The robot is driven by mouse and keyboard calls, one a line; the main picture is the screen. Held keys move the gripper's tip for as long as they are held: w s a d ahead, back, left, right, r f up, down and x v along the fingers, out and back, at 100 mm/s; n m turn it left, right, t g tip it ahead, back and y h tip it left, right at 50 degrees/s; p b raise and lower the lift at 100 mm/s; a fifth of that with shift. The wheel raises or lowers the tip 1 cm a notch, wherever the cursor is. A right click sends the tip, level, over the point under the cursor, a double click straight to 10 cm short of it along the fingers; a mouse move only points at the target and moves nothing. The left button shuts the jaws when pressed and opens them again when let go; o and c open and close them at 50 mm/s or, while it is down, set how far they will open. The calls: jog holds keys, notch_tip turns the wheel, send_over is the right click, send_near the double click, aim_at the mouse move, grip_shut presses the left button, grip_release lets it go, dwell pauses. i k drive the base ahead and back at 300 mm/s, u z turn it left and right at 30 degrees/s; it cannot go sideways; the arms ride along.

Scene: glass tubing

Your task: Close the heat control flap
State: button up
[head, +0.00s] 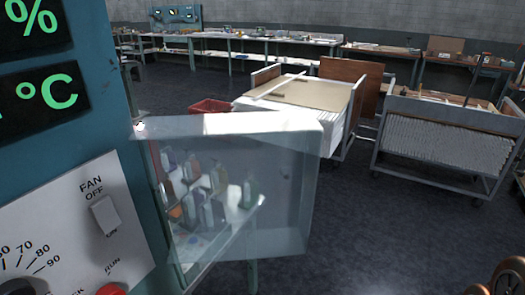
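A clear, box-edged transparent flap (290,190), which looks like the heat control flap, stands out from the right edge of the blue-green cabinet (128,110). Its left side meets the cabinet and its right side hangs free over the room, so it appears swung open. A control panel (60,235) with a fan switch (105,214), a dial (18,285) and a red button (112,290) sits on the cabinet face to its left. My gripper is not in view.
Small bottles (205,195) on a table show through the flap. A cart with boards (300,90) and a grey rack cart (445,140) stand behind. Workbenches (250,45) line the back wall. A brown rounded object (508,275) is cut off at lower right.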

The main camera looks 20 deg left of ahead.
aim_at(306, 198)
jog(key=i, duration=2.95)
jog(key=u, duration=4.7)
jog(key=k, duration=0.5)
jog(key=u, duration=0.7)
jog(key=i, duration=0.4)
jog(key=z, duration=0.2)
